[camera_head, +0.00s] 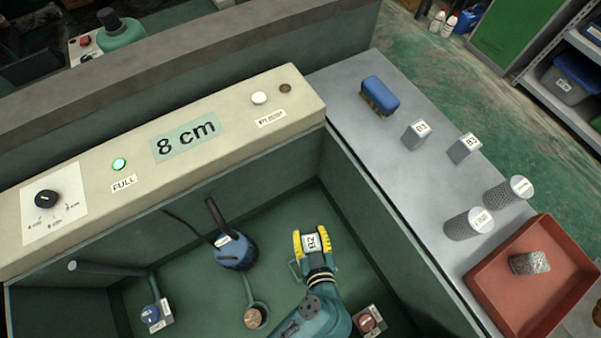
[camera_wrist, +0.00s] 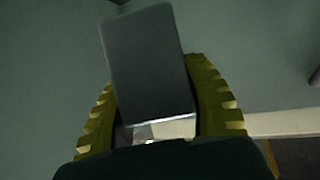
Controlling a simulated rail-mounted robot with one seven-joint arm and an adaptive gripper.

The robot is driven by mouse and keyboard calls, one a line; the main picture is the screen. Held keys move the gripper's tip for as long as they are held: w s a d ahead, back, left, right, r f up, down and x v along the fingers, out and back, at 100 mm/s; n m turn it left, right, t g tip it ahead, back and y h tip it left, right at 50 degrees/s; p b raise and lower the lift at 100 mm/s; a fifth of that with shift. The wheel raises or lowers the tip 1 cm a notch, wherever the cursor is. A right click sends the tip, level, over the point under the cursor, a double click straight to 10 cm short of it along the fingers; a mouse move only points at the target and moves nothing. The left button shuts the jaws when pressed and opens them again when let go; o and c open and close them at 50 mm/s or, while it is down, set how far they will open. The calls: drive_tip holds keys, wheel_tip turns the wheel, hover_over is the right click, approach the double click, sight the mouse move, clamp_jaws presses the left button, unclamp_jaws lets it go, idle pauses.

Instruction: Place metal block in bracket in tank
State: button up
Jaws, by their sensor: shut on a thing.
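My gripper (camera_head: 312,240) has yellow ribbed fingers and is inside the green tank (camera_head: 385,215). It is shut on a grey metal block (camera_head: 311,243) with a white label whose text I cannot read surely. In the wrist view the block (camera_wrist: 150,65) stands between the fingers (camera_wrist: 157,110), slightly tilted in the picture. A thin grey bracket-like part (camera_head: 294,271) shows just left of the gripper, mostly hidden by it. I cannot tell whether the block touches it.
The tank holds a blue pump-like device (camera_head: 234,252), a blue valve (camera_head: 150,314), a red valve (camera_head: 367,320) and a copper-coloured round cap (camera_head: 253,318). On the right ledge stand a blue brush (camera_head: 380,95), two labelled blocks (camera_head: 416,134), two mesh cylinders (camera_head: 469,223) and a red tray (camera_head: 487,283).

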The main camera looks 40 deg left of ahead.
drive_tip(key=shift+m+t+h, duration=0.3)
drive_tip(key=shift+t, duration=0.1)
drive_tip(key=s+f+b, duration=0.1)
drive_tip(key=f+b, duration=0.2)
drive_tip(key=f, duration=0.4)
drive_tip(key=s+f+b, duration=0.1)
drive_tip(key=f+b, duration=0.2)
drive_tip(key=f, duration=0.5)
drive_tip(key=s+d+f+b, duration=0.1)
drive_tip(key=s+f+b, duration=0.1)
drive_tip(key=f, duration=0.6)
drive_tip(key=shift+s+d+f+b, duration=0.1)
drive_tip(key=shift+b, duration=0.55)
drive_tip(key=shift+f, duration=0.15)
drive_tip(key=o, duration=1.2)
